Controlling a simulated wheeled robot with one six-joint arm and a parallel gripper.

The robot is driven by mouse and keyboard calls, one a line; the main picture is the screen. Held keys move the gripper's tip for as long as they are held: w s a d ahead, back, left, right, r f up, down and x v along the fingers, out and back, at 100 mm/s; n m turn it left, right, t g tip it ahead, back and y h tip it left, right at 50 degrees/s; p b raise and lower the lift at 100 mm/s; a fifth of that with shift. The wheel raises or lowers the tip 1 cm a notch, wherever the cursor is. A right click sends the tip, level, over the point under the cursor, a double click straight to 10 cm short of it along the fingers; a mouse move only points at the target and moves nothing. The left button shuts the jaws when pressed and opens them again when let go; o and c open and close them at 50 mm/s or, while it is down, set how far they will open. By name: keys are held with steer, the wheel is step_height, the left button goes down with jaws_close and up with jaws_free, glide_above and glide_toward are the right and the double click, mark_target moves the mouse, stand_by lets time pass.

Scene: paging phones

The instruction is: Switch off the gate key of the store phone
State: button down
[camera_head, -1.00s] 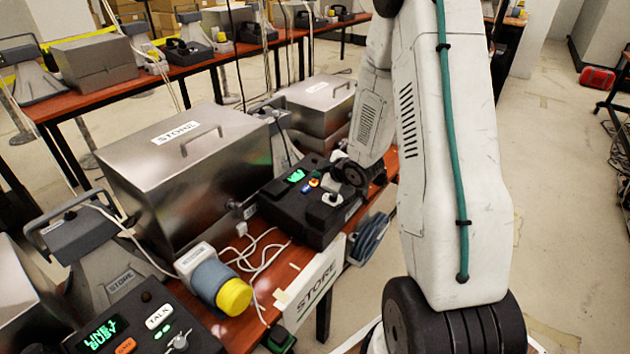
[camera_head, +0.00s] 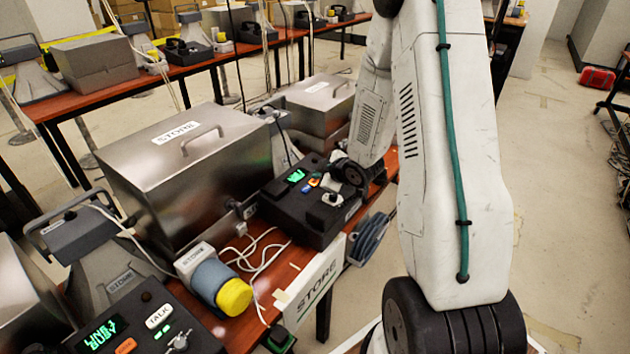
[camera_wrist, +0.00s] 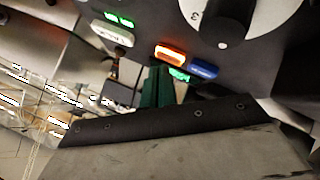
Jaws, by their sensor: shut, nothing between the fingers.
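A black desk console (camera_head: 300,215) with a lit green display (camera_head: 296,175) stands on the red-brown table, beside the steel box marked STORE. My gripper is mostly hidden behind my wrist in the head view. In the wrist view my gripper (camera_wrist: 157,86) shows as dark green fingers held together and empty. Their tips are just below a lit orange key (camera_wrist: 171,53), with a blue key (camera_wrist: 204,71) to its right. I cannot tell whether they touch the panel. A white key (camera_wrist: 112,34) sits left under green lamps; its label is unreadable. A black knob on a white dial (camera_wrist: 258,18) is upper right.
A steel box marked STORE (camera_head: 190,165) stands left of the console. A yellow-capped grey cylinder (camera_head: 220,283), white cables (camera_head: 262,250) and another black console with a TALK key (camera_head: 158,317) are nearer. A STORE sign (camera_head: 318,280) hangs at the table edge.

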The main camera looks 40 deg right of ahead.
steer(key=shift+f, duration=0.15)
stand_by(0.5)
steer(key=shift+f, duration=0.3)
steer(key=shift+r, duration=0.45)
step_height(320, 180, up, 6)
steer(key=s, duration=0.1)
steer(key=shift+d, duration=0.15)
stand_by(0.6)
